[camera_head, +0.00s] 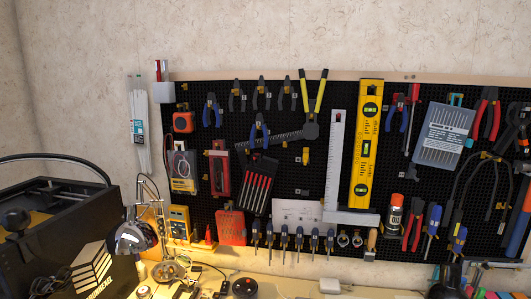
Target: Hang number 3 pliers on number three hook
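Several pliers hang on the black pegboard (345,92). Blue-handled pliers (212,110) are at its upper left. A row of dark-handled pliers (237,96), (261,94), (287,93) hangs along the top. Other blue-handled pliers (259,131) hang lower, above a set of red and black files. Small hooks with pale tags, one of them yellow (305,155), are in the middle. The tags are too small to read, so I cannot tell which pliers or hook is number three. My gripper is not in view.
A yellow level (367,140) and a large square (335,160) hang right of centre. Several screwdrivers (285,238) hang along the board's bottom. A desk lamp (135,237) and a black machine (55,235) stand at the left. Small items lie on the worktop (285,285).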

